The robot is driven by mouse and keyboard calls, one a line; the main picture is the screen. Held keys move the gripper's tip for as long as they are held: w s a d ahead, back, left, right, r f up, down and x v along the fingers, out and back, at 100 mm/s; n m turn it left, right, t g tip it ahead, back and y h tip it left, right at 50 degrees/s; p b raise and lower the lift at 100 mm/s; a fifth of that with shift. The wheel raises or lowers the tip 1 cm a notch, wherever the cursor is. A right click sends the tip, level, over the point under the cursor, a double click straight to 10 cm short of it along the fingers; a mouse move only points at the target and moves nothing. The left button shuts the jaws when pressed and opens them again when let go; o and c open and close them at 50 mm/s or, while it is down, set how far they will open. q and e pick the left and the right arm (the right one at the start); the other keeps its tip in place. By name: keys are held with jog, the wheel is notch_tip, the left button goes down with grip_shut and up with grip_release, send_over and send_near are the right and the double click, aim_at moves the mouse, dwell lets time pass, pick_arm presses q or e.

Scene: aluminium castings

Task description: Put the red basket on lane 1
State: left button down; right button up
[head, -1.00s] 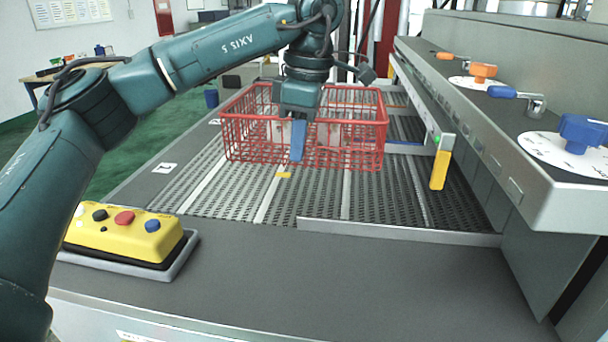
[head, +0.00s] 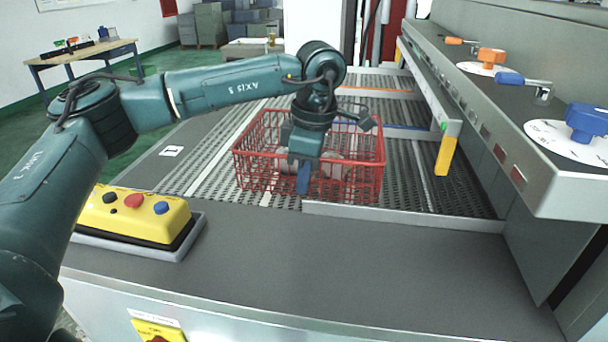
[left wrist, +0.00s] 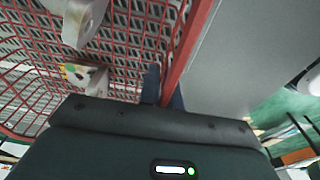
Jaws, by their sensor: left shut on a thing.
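The red basket (head: 352,186) is a wire-mesh basket at the near end of the conveyor, with pale castings (head: 328,168) inside. My left gripper (head: 303,184) is shut on its near rim, fingers pointing down. In the left wrist view, the fingers (left wrist: 163,88) straddle the basket's red rim (left wrist: 188,42), and two castings show inside. I cannot tell whether the basket touches the belt. The perforated grey belt (head: 205,165) is split lengthwise by pale strips. A white card (head: 171,151) lies on the left border; its number is hard to read. My right gripper is not in view.
A low metal lip (head: 400,216) edges the belt's near end at the right. A yellow button box (head: 135,215) stands at the left on the grey ledge. A machine housing with a blue knob (head: 586,122) and a yellow-ended bar (head: 446,155) flank the right.

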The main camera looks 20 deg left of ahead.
pick_arm(q)
jog(key=c, duration=1.9)
grip_release()
jog(key=shift+f, duration=0.1)
jog(key=r, duration=0.4)
jog(key=d+r, duration=0.1)
jog(key=r, duration=0.7)
jog(key=shift+w+d+r, duration=0.1)
jog(key=shift+w+d, duration=0.05)
jog(key=shift+d, duration=0.05)
